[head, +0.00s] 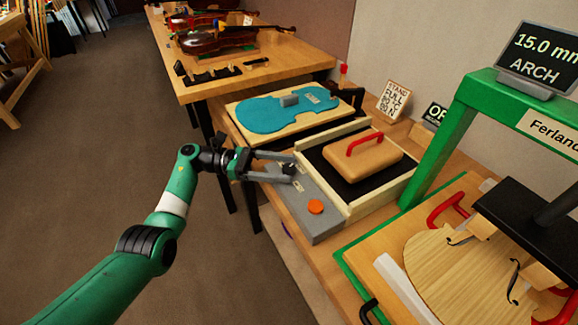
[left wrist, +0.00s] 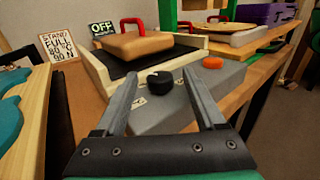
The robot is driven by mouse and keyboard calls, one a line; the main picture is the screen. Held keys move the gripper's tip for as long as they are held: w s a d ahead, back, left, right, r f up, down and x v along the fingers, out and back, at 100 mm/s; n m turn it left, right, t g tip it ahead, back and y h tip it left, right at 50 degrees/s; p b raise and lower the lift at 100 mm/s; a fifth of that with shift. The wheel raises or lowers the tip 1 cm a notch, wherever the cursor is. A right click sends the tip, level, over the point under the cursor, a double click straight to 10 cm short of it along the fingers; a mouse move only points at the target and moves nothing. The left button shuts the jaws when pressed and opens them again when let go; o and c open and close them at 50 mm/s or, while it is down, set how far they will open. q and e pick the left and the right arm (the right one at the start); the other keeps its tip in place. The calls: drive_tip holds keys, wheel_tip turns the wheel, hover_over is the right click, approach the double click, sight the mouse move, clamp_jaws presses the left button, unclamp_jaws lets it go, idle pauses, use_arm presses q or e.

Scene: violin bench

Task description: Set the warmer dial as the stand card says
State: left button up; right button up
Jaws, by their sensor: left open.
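The warmer's grey control panel (head: 318,228) carries a black dial (left wrist: 159,80) and an orange button (head: 316,206). The dial's pointer setting is too small to read. My left gripper (head: 291,169) is open at the dial; in the left wrist view its fingertips (left wrist: 161,82) stand on either side of the dial, and I cannot tell whether they touch it. The stand card (head: 393,100) leans at the back; in the left wrist view (left wrist: 58,47) it seems to read "STAND FULL 80°C 90 N". A small display (left wrist: 103,29) reads "OFF". My right gripper is not in view.
A wooden block with a red handle (head: 363,160) sits on the warmer's black plate (head: 318,160). A blue violin-shaped form (head: 272,115) lies behind on a board. A green press frame (head: 440,140) stands at right over a violin plate (head: 440,265).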

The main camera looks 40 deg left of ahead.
use_arm(q)
drive_tip(key=v, duration=0.9)
drive_tip(key=shift+s+a, duration=0.25)
drive_tip(key=shift+c, duration=0.2)
